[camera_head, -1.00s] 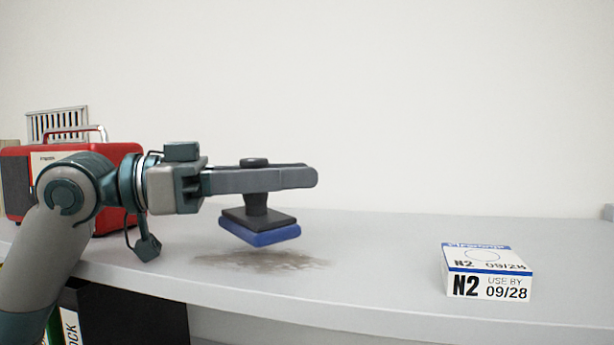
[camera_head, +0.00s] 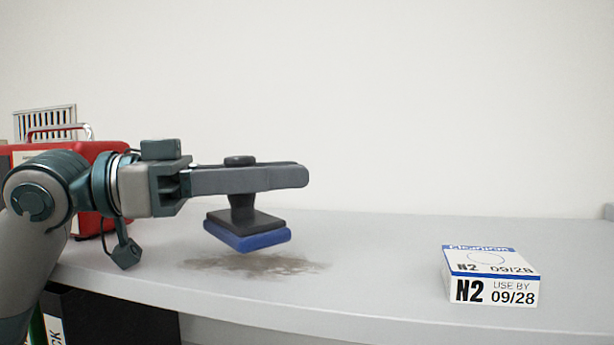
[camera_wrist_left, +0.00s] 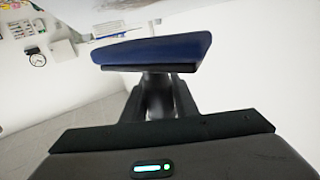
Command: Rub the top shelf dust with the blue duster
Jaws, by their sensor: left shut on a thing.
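The blue duster (camera_head: 247,239) has a blue pad under a dark plate and a dark handle. My left gripper (camera_head: 285,176) is shut on its handle and holds it level, with the pad facing down, a little above the top shelf (camera_head: 400,260). In the left wrist view the duster's blue pad (camera_wrist_left: 155,47) shows beyond the fingers (camera_wrist_left: 160,100). A grey-brown dust patch (camera_head: 285,266) lies on the shelf below the duster and extends to its right. My right gripper is not in view.
A white box (camera_head: 490,275) with blue trim, marked N2, stands on the shelf at the right. A red case (camera_head: 112,148) is partly hidden behind my left arm. The shelf between dust and box is clear. A plain wall rises behind.

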